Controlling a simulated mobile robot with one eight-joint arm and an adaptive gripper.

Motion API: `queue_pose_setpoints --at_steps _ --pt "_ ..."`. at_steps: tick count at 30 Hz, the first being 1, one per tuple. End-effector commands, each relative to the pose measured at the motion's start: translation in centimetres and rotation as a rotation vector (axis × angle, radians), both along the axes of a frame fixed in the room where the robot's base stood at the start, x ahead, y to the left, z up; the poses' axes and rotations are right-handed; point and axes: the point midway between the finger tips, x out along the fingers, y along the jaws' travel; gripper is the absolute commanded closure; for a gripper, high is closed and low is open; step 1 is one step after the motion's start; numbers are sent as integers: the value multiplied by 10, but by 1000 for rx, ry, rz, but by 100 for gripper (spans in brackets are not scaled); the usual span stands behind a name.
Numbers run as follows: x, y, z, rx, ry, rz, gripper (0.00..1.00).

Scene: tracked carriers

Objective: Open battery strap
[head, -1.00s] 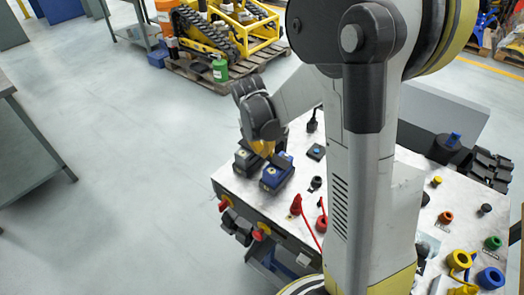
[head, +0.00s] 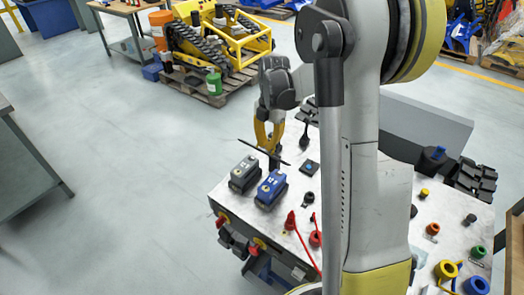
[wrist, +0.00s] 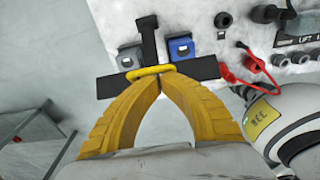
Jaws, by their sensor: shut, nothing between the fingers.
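A grey battery (head: 244,172) and a blue battery (head: 270,188) stand side by side on the metal table; both show in the wrist view, grey (wrist: 131,57) and blue (wrist: 181,47). A black strap (head: 262,151) reaches past the batteries' back ends, with a crossbar and a stem (wrist: 149,42). A yellow loop (wrist: 148,72) sits on the crossbar. My gripper (head: 269,149) is just above the strap. In the wrist view its yellow fingers (wrist: 161,73) meet at the tips by the loop. I cannot tell whether the tips touch the loop.
Red and black connectors (head: 291,221) with a red cable are right of the batteries. Coloured caps and rings (head: 447,270) fill the table's right side. A yellow tracked carrier (head: 222,45) stands on a pallet behind.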

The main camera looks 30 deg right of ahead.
Motion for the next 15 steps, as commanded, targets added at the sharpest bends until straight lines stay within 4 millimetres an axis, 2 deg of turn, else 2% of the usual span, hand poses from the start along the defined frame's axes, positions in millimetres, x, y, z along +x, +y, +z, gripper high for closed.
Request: queue_pose_setpoints --at_steps 6,15 --pt "9 -23 12 -2 0 -3 100" --pt "22 -53 18 -2 -1 -1 100"
